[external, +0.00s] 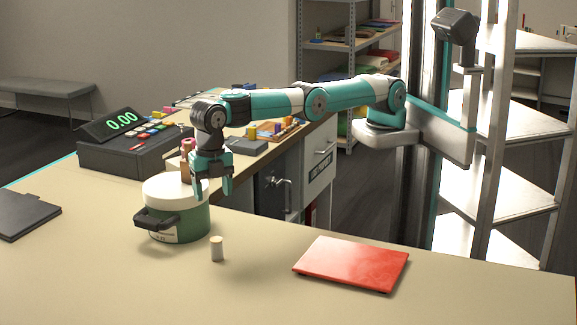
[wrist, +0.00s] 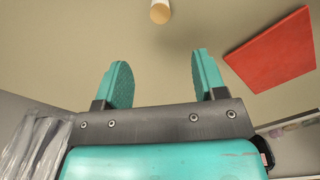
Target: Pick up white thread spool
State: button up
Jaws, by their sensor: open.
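The white thread spool (external: 217,249) stands upright on the beige table, just in front of the green pot with the white lid. In the wrist view the spool (wrist: 160,12) is at the top edge, partly cut off, ahead of the fingertips and about midway between them. My gripper (external: 211,192) has teal fingers and points down above the table, behind the spool and higher than it. In the wrist view my gripper (wrist: 159,78) is open, with nothing between its fingers.
The green pot (external: 180,219) with a black handle stands close left of the spool. A red flat item (external: 352,264) lies to the right. A dark flat case (external: 22,214) is at the far left. A register with a display (external: 125,145) is behind.

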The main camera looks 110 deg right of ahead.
jog(key=b, duration=0.9)
send_over(217, 249)
jog(key=d, duration=0.2)
notch_tip(217, 249, down, 10)
jog(key=shift+s+a+f, duration=0.1)
jog(key=shift+a, duration=0.05)
jog(key=shift+f+p, duration=0.9)
jog(key=shift+f, duration=2.35)
jog(key=c, duration=1)
